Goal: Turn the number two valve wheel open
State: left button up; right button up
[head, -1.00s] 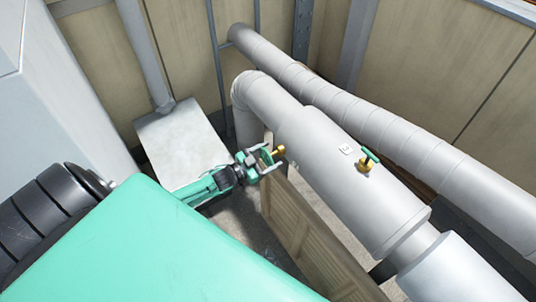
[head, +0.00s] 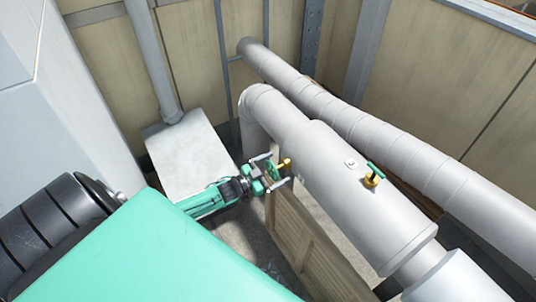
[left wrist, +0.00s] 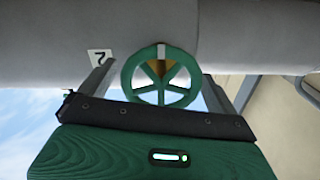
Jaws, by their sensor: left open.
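The green number two valve wheel (left wrist: 160,76) shows face-on in the left wrist view, with spokes, a pale mark at its top rim and brass behind. A "2" label (left wrist: 99,57) is on the pipe to its left. In the head view the wheel (head: 271,172) sits on a brass stem (head: 285,163) on the near side of the thick grey pipe. My left gripper (head: 278,168) is open, its fingers on either side of the wheel; I cannot tell whether they touch it. My right gripper is not in view.
Another green-handled brass valve (head: 373,176) stands on top of the thick pipe (head: 335,165), by a small label (head: 351,163). A slatted wooden panel (head: 305,240) is below the pipe. A thinner pipe (head: 385,135) runs behind. A pale block (head: 190,160) lies left of my gripper.

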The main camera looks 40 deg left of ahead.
pick_arm(q)
jog(key=shift+s+a+f, duration=0.1)
jog(key=shift+s+a, duration=0.05)
jog(key=shift+s, duration=0.15)
jog(key=b+v, duration=0.1)
jog(key=v, duration=1.2)
jog(key=shift+r, duration=0.2)
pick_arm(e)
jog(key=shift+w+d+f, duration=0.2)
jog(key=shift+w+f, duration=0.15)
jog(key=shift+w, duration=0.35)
